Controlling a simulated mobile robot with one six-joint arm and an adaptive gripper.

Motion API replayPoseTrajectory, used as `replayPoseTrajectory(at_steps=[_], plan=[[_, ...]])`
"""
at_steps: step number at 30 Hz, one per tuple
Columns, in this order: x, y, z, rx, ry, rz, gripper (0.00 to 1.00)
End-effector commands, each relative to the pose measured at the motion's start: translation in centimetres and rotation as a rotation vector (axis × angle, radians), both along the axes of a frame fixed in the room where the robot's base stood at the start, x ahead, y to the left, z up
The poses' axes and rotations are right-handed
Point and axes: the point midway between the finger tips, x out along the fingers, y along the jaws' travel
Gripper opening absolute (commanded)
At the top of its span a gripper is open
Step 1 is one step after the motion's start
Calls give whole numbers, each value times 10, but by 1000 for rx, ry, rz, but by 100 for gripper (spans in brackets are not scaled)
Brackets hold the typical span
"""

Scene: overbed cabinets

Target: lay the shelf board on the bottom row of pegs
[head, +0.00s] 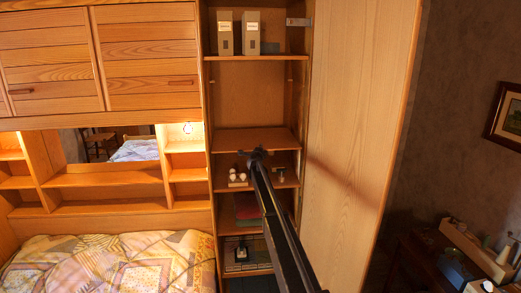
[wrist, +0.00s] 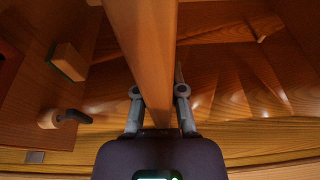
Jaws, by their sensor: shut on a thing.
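The shelf board (head: 240,139) is a plain wooden panel inside the tall open cabinet, about level in the head view. My gripper (head: 257,153) is at the middle of its front edge. In the wrist view, the board (wrist: 145,50) runs between the two fingers of my gripper (wrist: 159,94), which are shut on it. Small marks that may be pegs (head: 290,82) show on the cabinet's right wall above the board. I cannot tell whether the board touches any pegs; its underside and back corners are hidden.
The shelf below the board carries small white-topped items (head: 238,178) and a small tool-like item (head: 281,174). Two box files (head: 225,34) stand on the top shelf. The large wooden door panel (head: 360,130) is on the right. The space directly above the board is clear.

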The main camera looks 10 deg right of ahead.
Motion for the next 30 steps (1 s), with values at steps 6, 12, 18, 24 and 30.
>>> replayPoseTrajectory(at_steps=[6,12,18,24,30], plan=[[0,0,-3,1,0,0,0],[0,0,-2,0,0,0,54],[0,0,-2,0,0,0,54],[0,0,-2,0,0,0,54],[0,0,-2,0,0,0,54]])
